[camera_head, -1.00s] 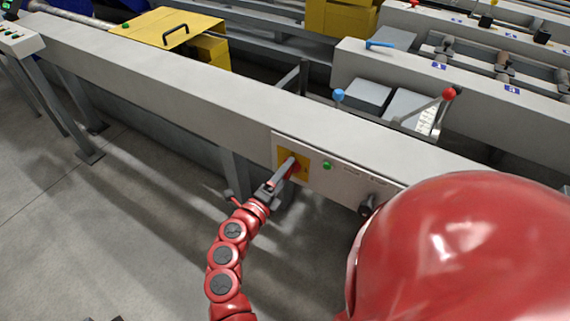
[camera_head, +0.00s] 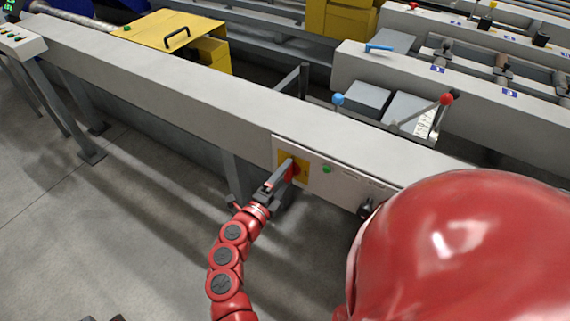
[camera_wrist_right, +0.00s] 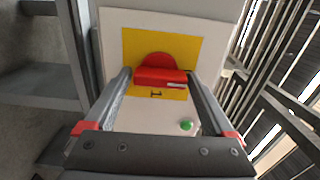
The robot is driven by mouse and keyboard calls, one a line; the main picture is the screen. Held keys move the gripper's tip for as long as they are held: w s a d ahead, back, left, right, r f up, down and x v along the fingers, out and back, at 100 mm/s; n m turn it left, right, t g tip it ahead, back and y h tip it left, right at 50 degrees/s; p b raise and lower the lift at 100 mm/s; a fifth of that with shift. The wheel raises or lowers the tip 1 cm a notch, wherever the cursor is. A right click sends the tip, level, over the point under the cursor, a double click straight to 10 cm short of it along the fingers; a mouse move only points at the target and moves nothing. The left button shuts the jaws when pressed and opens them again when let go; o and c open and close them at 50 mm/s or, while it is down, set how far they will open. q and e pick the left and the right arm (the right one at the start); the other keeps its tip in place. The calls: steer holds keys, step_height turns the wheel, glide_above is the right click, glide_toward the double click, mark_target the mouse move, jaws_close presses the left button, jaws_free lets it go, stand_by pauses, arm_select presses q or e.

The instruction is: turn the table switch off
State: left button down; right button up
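The table switch is a red rotary knob (camera_wrist_right: 160,78) on a yellow square plate (camera_wrist_right: 184,47), set in a light panel on the side of the table. In the head view the yellow plate (camera_head: 303,175) shows, with the knob partly behind my right gripper (camera_head: 283,177). In the wrist view my right gripper (camera_wrist_right: 160,82) is open, with one finger at each end of the knob's bar, very close to it; whether they touch I cannot tell.
A green button (camera_head: 327,170) sits right of the switch, and a dark knob (camera_head: 367,208) is further right on the panel. Levers with a blue ball (camera_head: 338,99) and a red ball (camera_head: 449,96) stand behind the table. Open floor lies in front.

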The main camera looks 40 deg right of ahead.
steer(key=shift+o, duration=0.5)
steer(key=v, duration=1.7)
steer(key=shift+a+p, duration=0.2)
steer(key=shift+p, duration=0.2)
